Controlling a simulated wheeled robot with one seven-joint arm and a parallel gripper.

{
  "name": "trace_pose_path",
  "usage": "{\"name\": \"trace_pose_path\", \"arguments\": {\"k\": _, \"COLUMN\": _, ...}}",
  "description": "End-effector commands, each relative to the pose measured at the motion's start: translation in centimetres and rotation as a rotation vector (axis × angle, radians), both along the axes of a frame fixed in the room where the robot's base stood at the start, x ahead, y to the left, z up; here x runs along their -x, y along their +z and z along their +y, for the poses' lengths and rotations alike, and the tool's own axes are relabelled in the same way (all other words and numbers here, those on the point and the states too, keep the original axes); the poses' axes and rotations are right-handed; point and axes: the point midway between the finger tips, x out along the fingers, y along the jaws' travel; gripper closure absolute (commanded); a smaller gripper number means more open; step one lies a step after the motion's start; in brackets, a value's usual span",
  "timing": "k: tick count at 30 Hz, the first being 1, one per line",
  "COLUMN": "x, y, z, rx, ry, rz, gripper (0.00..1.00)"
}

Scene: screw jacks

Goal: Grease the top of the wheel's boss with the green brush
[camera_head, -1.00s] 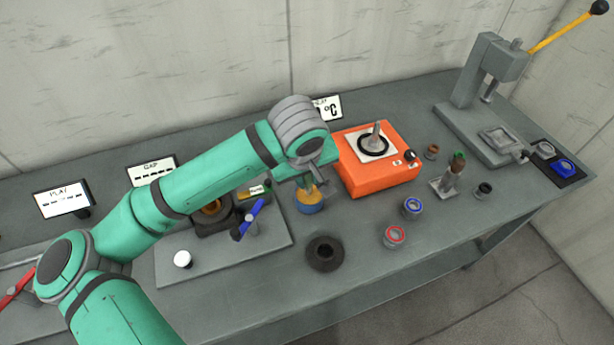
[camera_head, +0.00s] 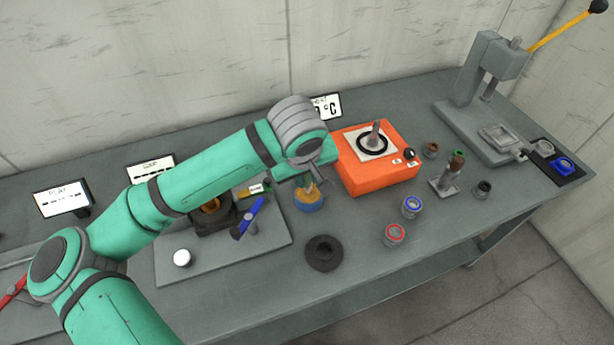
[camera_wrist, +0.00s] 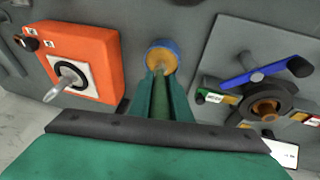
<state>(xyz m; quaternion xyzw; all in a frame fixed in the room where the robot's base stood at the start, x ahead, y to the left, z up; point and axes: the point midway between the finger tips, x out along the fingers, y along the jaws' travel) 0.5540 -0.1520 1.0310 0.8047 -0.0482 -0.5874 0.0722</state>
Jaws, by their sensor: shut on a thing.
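My gripper (camera_head: 311,181) is shut on the green brush (camera_wrist: 162,97), whose handle shows between the fingers in the wrist view. It points down over a blue pot (camera_head: 309,202) of yellow-brown grease; the brush tip is at or in the grease, and I cannot tell how deep. The pot also shows in the wrist view (camera_wrist: 163,56). A bronze-coloured wheel (camera_wrist: 266,108) sits in a dark housing (camera_wrist: 283,100) on a grey plate (camera_head: 190,264), left of the pot in the head view. My arm partly covers the wheel there.
A white knob (camera_head: 182,258) is on the plate. Small jars and a press (camera_head: 478,105) stand farther right.

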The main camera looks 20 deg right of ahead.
Motion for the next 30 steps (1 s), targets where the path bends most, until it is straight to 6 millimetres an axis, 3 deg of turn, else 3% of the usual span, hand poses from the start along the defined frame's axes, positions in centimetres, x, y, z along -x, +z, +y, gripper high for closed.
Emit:
{"name": "trace_pose_path", "arguments": {"k": 11, "x": 0.0, "y": 0.2, "z": 0.1, "rx": -0.004, "ry": 0.001, "rz": 0.003, "gripper": 1.0}}
{"name": "trace_pose_path", "arguments": {"k": 30, "x": 0.0, "y": 4.6, "z": 0.0, "rx": -0.002, "ry": 0.0, "rz": 0.001, "gripper": 1.0}}
